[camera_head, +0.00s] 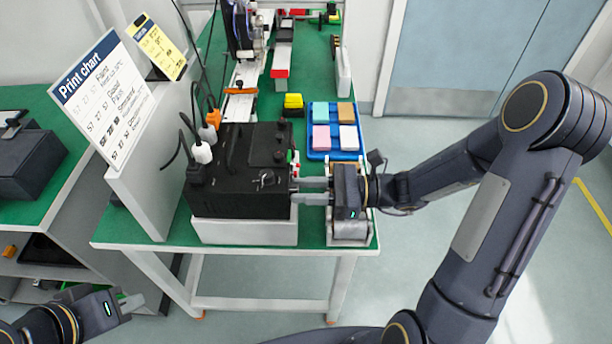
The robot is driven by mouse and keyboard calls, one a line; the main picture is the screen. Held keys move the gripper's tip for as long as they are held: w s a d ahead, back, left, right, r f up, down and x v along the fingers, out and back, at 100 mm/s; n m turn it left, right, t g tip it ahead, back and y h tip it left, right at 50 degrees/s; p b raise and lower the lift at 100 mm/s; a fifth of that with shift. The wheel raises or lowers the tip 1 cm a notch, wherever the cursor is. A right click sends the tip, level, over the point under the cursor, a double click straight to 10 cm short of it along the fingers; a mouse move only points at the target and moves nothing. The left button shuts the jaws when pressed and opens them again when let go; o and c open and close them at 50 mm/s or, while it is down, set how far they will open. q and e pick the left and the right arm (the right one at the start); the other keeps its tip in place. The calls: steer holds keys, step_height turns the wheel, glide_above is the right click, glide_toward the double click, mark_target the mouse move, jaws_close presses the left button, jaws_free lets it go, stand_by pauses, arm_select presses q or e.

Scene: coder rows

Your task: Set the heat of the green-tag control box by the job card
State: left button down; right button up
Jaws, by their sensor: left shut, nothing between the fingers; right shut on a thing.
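A black control box (235,165) stands on a white base near the front of the green table, with a round dial (267,180) on it. A small green and red detail (293,157) shows at its right edge; I cannot tell whether it is the tag. My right gripper (296,190) reaches in from the right, shut on a small part at the box's right side, which the fingers hide. A yellow card (161,47), perhaps the job card, stands at the back left; its text is too small to read. My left gripper (132,300) is shut and empty, low at left, away from the box.
A white "Print chart" board (103,97) stands left of the box. Cables and plugs (202,152) crowd the box's left side. A blue tray (334,153) with coloured blocks lies behind my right gripper. Another dark box (28,160) sits on the left table.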

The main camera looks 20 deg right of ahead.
steer(key=shift+m+p, duration=3.65)
steer(key=shift+m, duration=0.05)
steer(key=o, duration=0.7)
steer(key=shift+d, duration=0.1)
steer(key=b+v, duration=0.1)
steer(key=v, duration=0.5)
steer(key=shift+d, duration=0.1)
steer(key=shift+v, duration=0.75)
